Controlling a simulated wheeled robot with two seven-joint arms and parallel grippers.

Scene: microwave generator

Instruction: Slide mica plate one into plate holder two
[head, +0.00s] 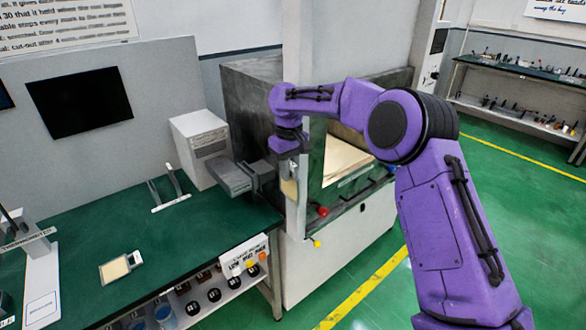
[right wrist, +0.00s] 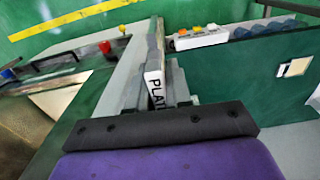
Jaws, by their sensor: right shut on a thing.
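My right gripper (head: 287,170) reaches in from the right, pointing down in front of the grey cabinet. It is shut on a thin tan mica plate (head: 289,188), which hangs below it. In the right wrist view the held plate (right wrist: 152,48) is seen nearly edge-on. A white label (right wrist: 155,88) on it reads "PLAT"; the number is hidden. A second tan piece in a white frame (head: 117,267) lies on the green bench; it also shows in the right wrist view (right wrist: 294,67). I cannot tell which thing is plate holder two. My left gripper is out of view.
The grey cabinet (head: 248,105) has an open front chamber with a tan inside. A grey block (head: 236,178) juts from its left side. A white box (head: 198,145) and upright white stand (head: 170,192) are on the green bench (head: 190,245). Its middle is clear.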

